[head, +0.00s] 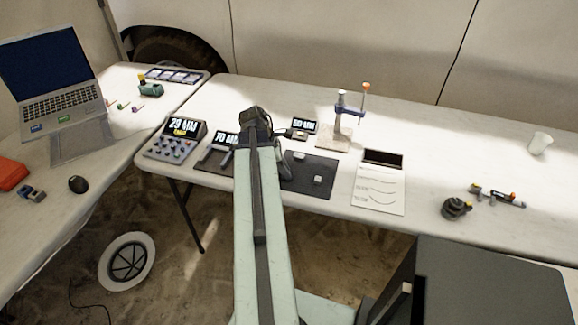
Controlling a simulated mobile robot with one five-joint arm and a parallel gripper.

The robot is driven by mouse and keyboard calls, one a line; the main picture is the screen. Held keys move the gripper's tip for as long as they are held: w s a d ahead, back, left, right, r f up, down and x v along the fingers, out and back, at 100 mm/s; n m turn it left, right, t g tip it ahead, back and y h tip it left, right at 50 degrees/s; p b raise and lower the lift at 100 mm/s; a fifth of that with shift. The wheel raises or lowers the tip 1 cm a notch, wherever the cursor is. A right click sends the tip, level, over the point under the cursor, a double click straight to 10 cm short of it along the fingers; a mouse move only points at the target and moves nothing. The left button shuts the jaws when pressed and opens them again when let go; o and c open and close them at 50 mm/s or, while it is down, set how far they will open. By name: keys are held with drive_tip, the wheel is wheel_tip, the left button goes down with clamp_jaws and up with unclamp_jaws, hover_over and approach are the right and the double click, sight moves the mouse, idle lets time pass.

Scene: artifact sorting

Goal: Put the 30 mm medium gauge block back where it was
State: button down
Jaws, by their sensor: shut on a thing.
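My arm reaches forward from the bottom middle of the head view to the far table. My gripper (282,131) is at its far end, small and dark, pointing right above the table near a display. It is shut on a small greyish block, which is hard to make out at this size. A dark mat (320,164) lies below and to the right of the gripper. Two small light blocks rest on it, one towards the back (300,155) and one towards the front (318,181). No size marking on any block is readable.
Left of my arm stand a sorter box (172,141) reading 29 MM and a display (225,140) reading 70 MM. A measuring stand (343,118) rises behind the mat. A paper sheet (379,190) lies right of it.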

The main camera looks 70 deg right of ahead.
drive_tip(key=c, duration=1.3)
unclamp_jaws()
drive_tip(key=shift+o, duration=0.2)
drive_tip(key=shift+r+p, duration=0.5)
drive_tip(key=shift+p, duration=0.1)
drive_tip(key=p+v, duration=1)
drive_tip(key=v, duration=0.1)
drive_tip(key=shift+w, duration=0.1)
